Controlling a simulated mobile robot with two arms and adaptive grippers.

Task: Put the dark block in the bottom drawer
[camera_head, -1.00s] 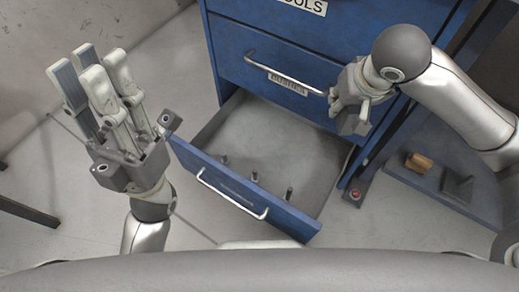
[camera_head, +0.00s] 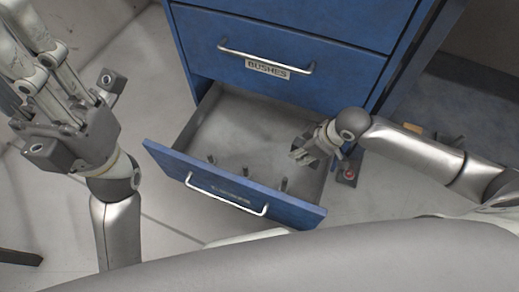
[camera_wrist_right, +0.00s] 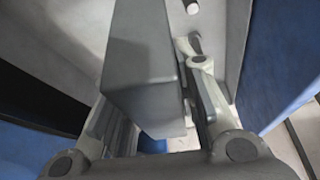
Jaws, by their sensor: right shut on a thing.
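The blue bottom drawer (camera_head: 165,155) is pulled out, with a pale grey floor and a silver handle on its front. My right gripper (camera_head: 303,154) is over the right side of the open drawer. In the right wrist view it is shut on the dark block (camera_wrist_right: 140,60), a long grey bar between the fingers. In the head view the block is hard to make out by the fingers. I cannot tell whether it touches the drawer floor. My left gripper (camera_head: 32,65) is raised at the upper left, open and empty, clear of the drawer.
Three short dark posts (camera_head: 246,172) stand inside the drawer near its front. A closed drawer labelled BUSHES (camera_head: 266,69) is above. An orange piece (camera_head: 414,128) and a red button (camera_head: 349,174) are at the right. Floor left of the drawer is free.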

